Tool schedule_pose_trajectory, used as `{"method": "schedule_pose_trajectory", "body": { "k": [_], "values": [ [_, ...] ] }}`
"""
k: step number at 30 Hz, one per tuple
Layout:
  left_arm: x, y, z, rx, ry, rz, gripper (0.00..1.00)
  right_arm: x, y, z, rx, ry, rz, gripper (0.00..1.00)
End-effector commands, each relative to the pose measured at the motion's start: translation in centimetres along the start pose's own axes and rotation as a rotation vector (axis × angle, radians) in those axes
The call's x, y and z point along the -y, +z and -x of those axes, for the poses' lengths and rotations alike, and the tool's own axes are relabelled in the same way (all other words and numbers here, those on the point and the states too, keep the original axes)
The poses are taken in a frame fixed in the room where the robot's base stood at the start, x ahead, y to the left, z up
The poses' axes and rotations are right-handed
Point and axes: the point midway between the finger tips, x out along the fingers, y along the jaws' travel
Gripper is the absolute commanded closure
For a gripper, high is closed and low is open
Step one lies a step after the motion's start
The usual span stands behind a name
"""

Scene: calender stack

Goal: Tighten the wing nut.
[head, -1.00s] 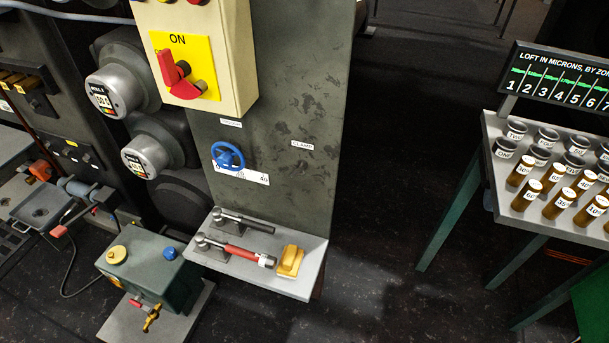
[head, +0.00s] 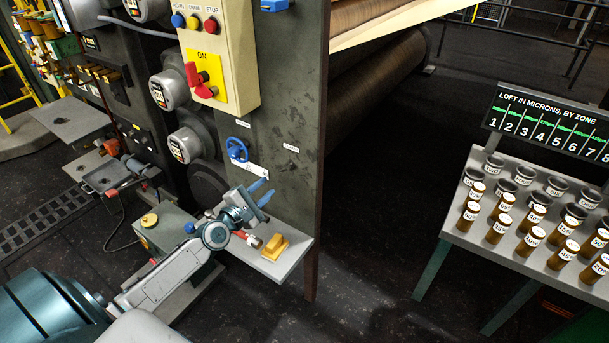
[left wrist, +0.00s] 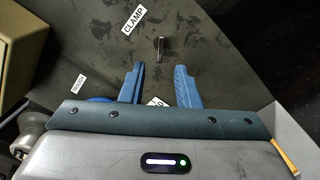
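My left gripper (head: 268,188) is in front of the grey panel (head: 300,110), above the small shelf, with its blue fingers apart and nothing between them. In the left wrist view the same gripper (left wrist: 160,67) faces the panel. A small metal stud (left wrist: 161,48) stands out from the panel just beyond the gap between the fingertips, near the CLAMP label (left wrist: 133,20). This label also shows in the head view (head: 291,148). I cannot make out a wing nut for sure. A gold-coloured piece (head: 268,246) lies on the shelf. My right gripper is out of view.
A blue handwheel (head: 236,149) is on the panel left of the gripper. The shelf (head: 290,258) carries a red-handled tool, partly hidden by my arm. A control box (head: 222,55) with a red switch is above. A table with jars (head: 460,232) is at the right.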

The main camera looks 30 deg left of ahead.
Motion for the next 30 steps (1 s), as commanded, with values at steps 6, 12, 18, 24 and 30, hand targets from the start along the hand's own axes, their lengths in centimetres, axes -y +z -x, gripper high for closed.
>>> {"method": "schedule_pose_trajectory", "body": {
  "k": [6, 12, 18, 24, 30],
  "values": [
    [0.1, 0.0, -2.9, 0.000, 0.002, 0.003, 0.71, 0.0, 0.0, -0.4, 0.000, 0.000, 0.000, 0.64],
    [0.2, -0.2, -6.5, -0.001, 0.002, 0.001, 0.71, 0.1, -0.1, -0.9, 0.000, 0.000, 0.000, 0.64],
    [0.2, -0.2, -9.2, -0.002, -0.001, -0.001, 0.71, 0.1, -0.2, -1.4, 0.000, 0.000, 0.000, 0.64],
    [0.3, -0.1, -10.3, -0.002, -0.002, -0.001, 0.71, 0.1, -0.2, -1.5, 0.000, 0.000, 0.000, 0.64],
    [0.2, -0.1, -10.4, -0.002, -0.003, -0.002, 0.71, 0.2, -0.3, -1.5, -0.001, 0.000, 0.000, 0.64]
  ]
}}
